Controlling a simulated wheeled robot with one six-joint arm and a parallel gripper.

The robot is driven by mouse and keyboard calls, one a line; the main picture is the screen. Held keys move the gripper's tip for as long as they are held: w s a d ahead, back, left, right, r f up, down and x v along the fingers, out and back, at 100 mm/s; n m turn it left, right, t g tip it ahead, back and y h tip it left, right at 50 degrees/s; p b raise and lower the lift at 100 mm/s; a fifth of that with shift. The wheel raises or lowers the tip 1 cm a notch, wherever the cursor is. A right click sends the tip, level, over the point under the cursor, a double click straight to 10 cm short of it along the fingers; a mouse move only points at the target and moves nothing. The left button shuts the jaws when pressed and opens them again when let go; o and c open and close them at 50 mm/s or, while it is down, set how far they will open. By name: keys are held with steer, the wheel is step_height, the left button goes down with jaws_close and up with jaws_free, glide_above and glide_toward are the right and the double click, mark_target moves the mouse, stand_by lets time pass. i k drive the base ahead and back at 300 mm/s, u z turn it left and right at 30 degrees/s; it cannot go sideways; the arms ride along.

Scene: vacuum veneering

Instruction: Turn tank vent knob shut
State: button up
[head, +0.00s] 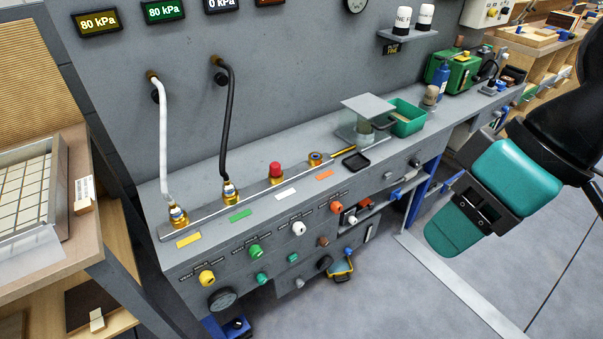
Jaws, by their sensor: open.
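A row of coloured knobs sits on the bench front: a yellow knob (207,277), a green knob (255,250), a white knob (299,229) and an orange knob (336,207). Below them are a dark round knob (222,298), a small teal knob (261,279) and a brown knob (323,241). Their labels are too small to read, so I cannot tell which is the tank vent knob. My gripper (455,230), teal and dark, is at the right over the floor, apart from the bench and all knobs. It is open; nothing shows in it.
A white hose (162,150) and a black hose (226,130) rise from brass fittings on the bench top. A red button (276,170) stands beside them. A table (75,215) is close at the left. The floor (400,300) before the bench is mostly clear.

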mark_target(299, 283)
steer(key=z, duration=1.1)
steer(key=k, duration=0.7)
steer(key=u, duration=1.3)
steer(key=i, duration=0.5)
